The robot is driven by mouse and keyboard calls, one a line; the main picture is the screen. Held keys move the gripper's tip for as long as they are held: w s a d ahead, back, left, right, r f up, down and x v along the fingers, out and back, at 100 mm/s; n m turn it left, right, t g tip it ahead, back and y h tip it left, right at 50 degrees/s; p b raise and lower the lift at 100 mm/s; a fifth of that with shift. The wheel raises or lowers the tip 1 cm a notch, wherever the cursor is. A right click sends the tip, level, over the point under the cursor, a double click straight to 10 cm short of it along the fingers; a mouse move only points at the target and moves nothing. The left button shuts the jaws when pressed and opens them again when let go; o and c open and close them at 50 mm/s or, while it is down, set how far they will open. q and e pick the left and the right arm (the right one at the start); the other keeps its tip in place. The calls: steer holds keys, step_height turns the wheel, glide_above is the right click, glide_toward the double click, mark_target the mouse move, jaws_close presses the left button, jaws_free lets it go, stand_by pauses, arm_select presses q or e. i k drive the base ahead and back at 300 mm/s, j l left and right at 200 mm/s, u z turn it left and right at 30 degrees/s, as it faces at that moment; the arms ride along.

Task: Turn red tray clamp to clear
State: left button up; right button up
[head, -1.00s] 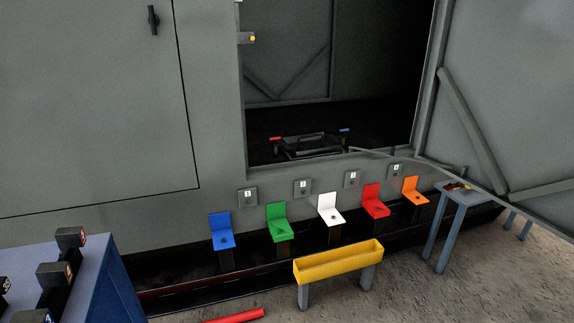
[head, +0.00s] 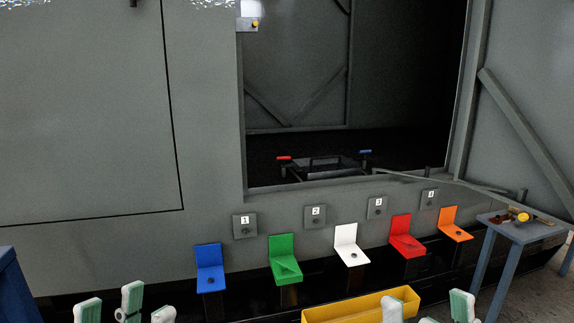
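The red tray clamp (head: 284,158) is a small red handle on a short post at the left side of a dark tray (head: 325,163). The tray sits on the floor inside the opening of the grey enclosure. A matching blue clamp (head: 366,152) stands at the tray's right side. The red handle points left, away from the tray. My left gripper (head: 126,308) shows at the bottom left edge with its pale green and white fingers spread and nothing between them. My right gripper (head: 428,310) is at the bottom right, fingers apart, partly cut off. Both are far from the clamp.
Blue (head: 210,279), green (head: 284,271), white (head: 351,255), red (head: 407,246) and orange (head: 455,233) brackets line the enclosure's front below numbered plates. A yellow trough (head: 345,308) stands in front. A small table (head: 518,231) is at right, by the open door (head: 530,100).

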mark_target(282, 159)
steer(key=i+l, duration=0.25)
steer(key=i+l+z, duration=0.55)
steer(key=i, duration=0.25)
steer(key=i+z, duration=0.3)
steer(key=i+j+z, duration=0.1)
steer(key=j+z, duration=0.25)
steer(key=k+j, duration=0.1)
steer(key=j, duration=0.8)
